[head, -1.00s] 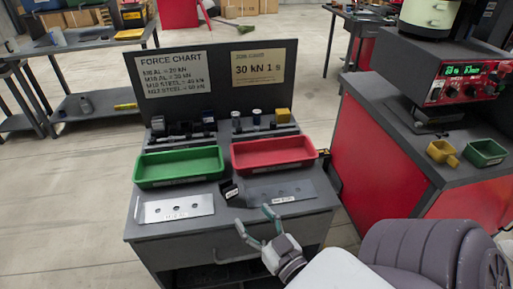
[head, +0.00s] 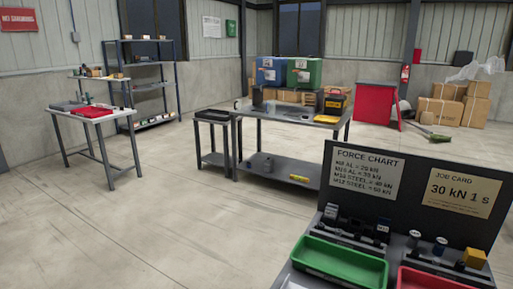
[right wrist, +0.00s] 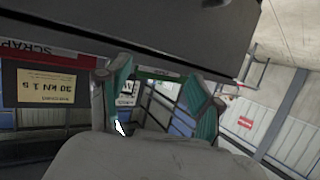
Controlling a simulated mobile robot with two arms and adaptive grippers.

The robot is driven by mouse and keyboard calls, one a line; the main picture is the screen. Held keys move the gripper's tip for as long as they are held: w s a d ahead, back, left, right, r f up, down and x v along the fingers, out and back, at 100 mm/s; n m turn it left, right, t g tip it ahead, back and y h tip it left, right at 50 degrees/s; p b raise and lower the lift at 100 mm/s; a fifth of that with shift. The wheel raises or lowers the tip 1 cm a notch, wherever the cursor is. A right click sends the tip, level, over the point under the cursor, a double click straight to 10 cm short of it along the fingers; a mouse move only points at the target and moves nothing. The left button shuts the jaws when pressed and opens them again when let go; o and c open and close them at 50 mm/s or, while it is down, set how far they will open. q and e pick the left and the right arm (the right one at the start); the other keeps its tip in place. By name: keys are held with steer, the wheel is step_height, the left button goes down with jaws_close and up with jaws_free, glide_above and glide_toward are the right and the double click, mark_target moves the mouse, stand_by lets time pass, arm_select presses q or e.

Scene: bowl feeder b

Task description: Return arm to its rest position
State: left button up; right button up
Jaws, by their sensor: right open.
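My right gripper (right wrist: 157,95) shows only in the right wrist view. Its two green-tipped fingers are apart, with nothing between them. The wrist picture is upside down, and a grey surface, perhaps the workbench, fills its top. The job card (right wrist: 46,95) shows inverted at the left, below a red strip marked SCRAP (right wrist: 40,48). In the head view neither arm shows. The workbench's dark back panel stands at lower right with the force chart (head: 367,172) and the job card (head: 459,190). My left gripper is in neither view.
A green tray (head: 340,262) and a red tray (head: 430,280) sit on the workbench. Behind are a grey two-level table (head: 275,165), a small table (head: 88,115) with a red item and a shelf rack (head: 150,85). The floor at left and centre is clear.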

steer(key=s+a+f+n+g+y, duration=0.1)
steer(key=s+a+f+n+g, duration=0.25)
steer(key=s+f+g, duration=0.55)
step_height(320, 180, down, 22)
steer(key=s+g+p, duration=0.2)
steer(key=g, duration=0.1)
steer(key=s+d+f+p, duration=0.1)
steer(key=s+d+f, duration=0.1)
steer(key=s+f, duration=1.2)
steer(key=s, duration=0.3)
steer(key=shift+d+f+g+p, duration=0.3)
steer(key=shift+g+p, duration=0.05)
steer(key=shift+g, duration=0.05)
